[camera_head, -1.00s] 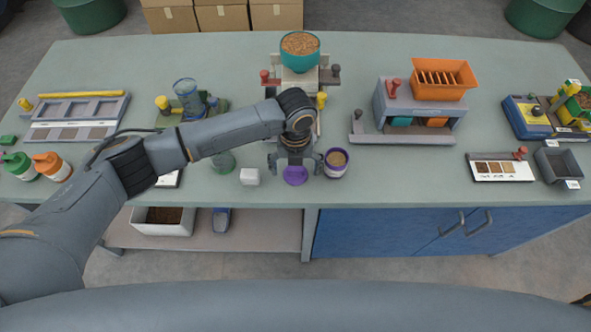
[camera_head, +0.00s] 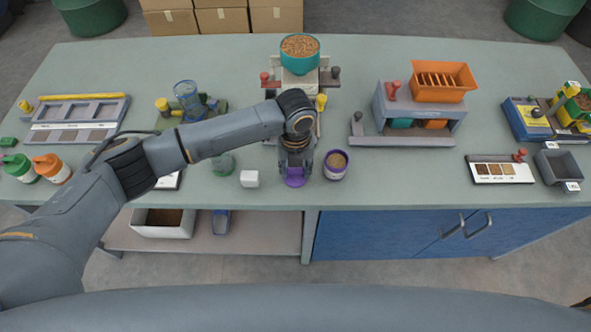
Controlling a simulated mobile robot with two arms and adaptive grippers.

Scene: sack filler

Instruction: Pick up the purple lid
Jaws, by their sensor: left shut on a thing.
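The purple lid (camera_head: 295,180) is at the front middle of the bench, partly covered by the fingers around it. My left gripper (camera_head: 296,174) points down at the lid and is shut on it, with a finger at each side. I cannot tell whether the lid is lifted off the bench. A white cup with a purple rim (camera_head: 336,165), filled with brown grains, stands just right of the gripper. My right gripper is not in view.
A small white block (camera_head: 250,178) lies left of the lid. A filler with a teal hopper (camera_head: 300,50) stands behind my left wrist. A grey stand with an orange bin (camera_head: 442,82) is to the right. The bench front (camera_head: 400,190) is clear right of the cup.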

